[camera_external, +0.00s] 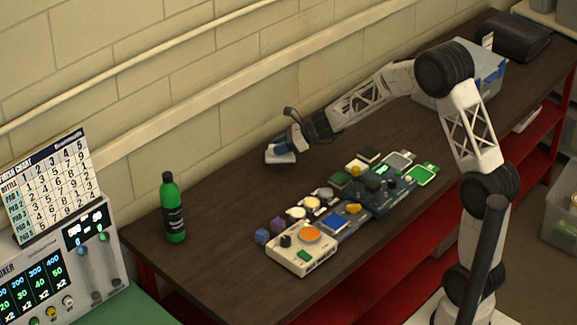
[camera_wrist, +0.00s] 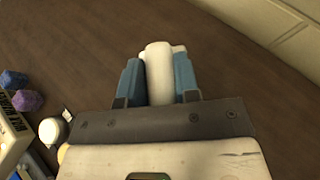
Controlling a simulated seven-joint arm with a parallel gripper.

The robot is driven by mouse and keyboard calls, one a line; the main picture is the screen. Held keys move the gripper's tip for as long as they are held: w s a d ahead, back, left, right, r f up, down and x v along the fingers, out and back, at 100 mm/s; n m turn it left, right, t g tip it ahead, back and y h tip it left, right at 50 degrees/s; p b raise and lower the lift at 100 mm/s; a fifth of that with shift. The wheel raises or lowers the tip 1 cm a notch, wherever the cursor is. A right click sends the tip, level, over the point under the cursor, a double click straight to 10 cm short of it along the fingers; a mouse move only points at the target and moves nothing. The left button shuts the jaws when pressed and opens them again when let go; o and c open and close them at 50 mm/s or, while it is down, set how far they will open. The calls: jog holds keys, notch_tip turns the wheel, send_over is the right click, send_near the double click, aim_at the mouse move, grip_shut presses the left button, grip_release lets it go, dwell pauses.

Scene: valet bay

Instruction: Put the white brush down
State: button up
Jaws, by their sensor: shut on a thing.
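My gripper (camera_wrist: 159,82) is shut on the white brush (camera_wrist: 158,68), which shows as a pale rounded piece between the two blue fingers in the wrist view. In the external view the gripper (camera_external: 282,147) is low over the back part of the dark wooden bench (camera_external: 215,165), near the wall. The brush (camera_external: 279,158) is beneath the fingers there, at or very near the bench top. I cannot tell whether it touches the wood. The fingers hide part of it.
A green bottle (camera_external: 173,210) stands at the bench's left. A row of devices, including a white box with an orange disc (camera_external: 311,234), fills the front middle. Blue (camera_external: 262,236) and purple (camera_external: 278,224) lumps lie beside it. Bare wood surrounds the gripper. A bin (camera_external: 487,72) stands behind the arm.

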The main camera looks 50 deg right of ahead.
jog(key=shift+w, duration=0.5)
jog(key=shift+f, duration=1.8)
jog(key=shift+f, duration=0.15)
jog(key=o, duration=1)
